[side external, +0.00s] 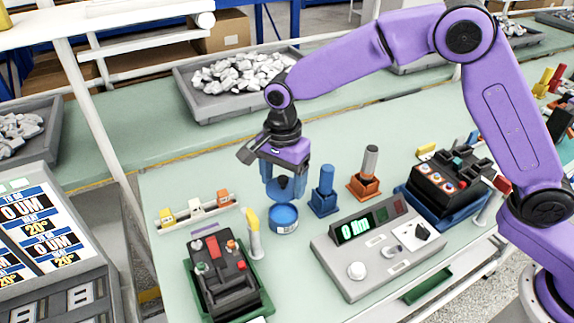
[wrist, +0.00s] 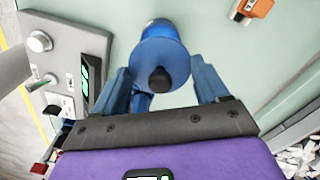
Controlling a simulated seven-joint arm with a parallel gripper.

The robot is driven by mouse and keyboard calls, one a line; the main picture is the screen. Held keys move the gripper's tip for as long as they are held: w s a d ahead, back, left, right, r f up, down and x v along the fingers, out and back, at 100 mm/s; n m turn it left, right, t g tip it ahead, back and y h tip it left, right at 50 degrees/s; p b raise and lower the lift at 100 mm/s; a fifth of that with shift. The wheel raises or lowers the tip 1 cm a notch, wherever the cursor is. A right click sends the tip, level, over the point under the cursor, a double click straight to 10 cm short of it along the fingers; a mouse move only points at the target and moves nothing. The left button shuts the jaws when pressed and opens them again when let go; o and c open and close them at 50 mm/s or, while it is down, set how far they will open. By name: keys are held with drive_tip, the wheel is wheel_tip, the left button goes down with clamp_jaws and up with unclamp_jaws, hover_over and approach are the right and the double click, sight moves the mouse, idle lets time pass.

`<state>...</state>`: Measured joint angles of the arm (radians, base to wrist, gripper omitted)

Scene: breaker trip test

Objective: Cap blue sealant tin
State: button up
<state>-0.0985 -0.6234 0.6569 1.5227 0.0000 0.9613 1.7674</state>
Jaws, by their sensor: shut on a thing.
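The blue sealant tin (side external: 284,224) stands on the green bench in the side view, with a pale label band and a blue round top. My gripper (side external: 284,194) is directly above it, pointing down, with blue fingers. In the wrist view, a round blue lid with a black knob (wrist: 152,58) sits between the fingers of my gripper (wrist: 165,84), which is shut on it. Part of the tin (wrist: 160,25) shows beyond the lid.
A blue holder (side external: 323,192) and an orange-based post (side external: 368,172) stand right of the tin. A yellow-topped post (side external: 253,234) and a breaker on a green base (side external: 222,277) are left. A grey test console (side external: 378,249) is in front. Behind is a parts tray (side external: 213,112).

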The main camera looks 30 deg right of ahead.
drive_tip(key=shift+f, duration=3.1)
drive_tip(key=shift+f, duration=0.15)
drive_tip(key=o, duration=1)
drive_tip(key=shift+o, duration=0.2)
drive_tip(key=shift+r, duration=3.5)
